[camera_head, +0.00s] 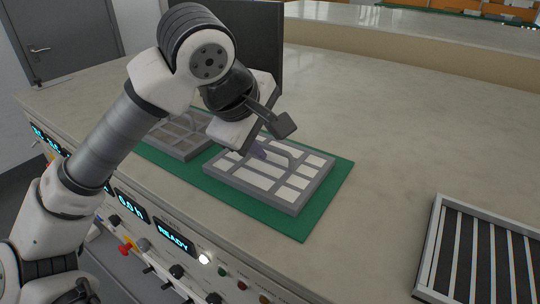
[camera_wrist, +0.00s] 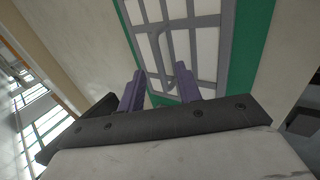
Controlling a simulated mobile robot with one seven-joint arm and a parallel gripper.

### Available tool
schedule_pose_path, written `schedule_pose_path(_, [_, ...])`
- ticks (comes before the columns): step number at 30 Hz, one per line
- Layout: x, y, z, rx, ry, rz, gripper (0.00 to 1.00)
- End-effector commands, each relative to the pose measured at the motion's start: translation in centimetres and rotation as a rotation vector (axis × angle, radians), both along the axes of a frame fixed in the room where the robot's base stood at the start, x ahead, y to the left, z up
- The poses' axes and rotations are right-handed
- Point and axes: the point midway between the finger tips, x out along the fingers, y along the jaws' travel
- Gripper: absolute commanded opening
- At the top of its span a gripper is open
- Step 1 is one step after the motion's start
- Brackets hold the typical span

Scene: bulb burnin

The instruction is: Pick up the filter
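A grey-framed filter panel with white cells (camera_head: 296,207) lies flat on a green mat (camera_head: 318,222) on the counter. A curved grey bar, which looks like a handle, stands up over its middle. The panel also shows in the wrist view (camera_wrist: 205,45). My gripper (camera_head: 259,150) is above the panel, tilted down toward the bar. In the wrist view its two purple fingers (camera_wrist: 158,88) are apart, with part of the bar showing just beyond and between them. Nothing is clearly held. Contact with the bar cannot be told.
A similar, greyer framed panel (camera_head: 178,137) lies to the left on the mat, partly behind my arm. A tray with dark slats (camera_head: 484,250) stands at the right. A dark upright panel (camera_head: 262,40) is behind my arm. The counter (camera_head: 400,130) is clear between.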

Motion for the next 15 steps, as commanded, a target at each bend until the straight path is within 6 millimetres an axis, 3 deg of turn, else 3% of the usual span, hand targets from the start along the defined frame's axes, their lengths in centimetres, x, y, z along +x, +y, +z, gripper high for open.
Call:
schedule_pose_path(5, [0.7,-0.5,-1.3,-0.001,0.000,-0.001,0.34])
schedule_pose_path(11, [0.8,-0.5,-1.5,0.000,0.000,0.000,0.34])
schedule_pose_path(15, [0.8,-0.5,-1.5,0.000,0.000,0.000,0.19])
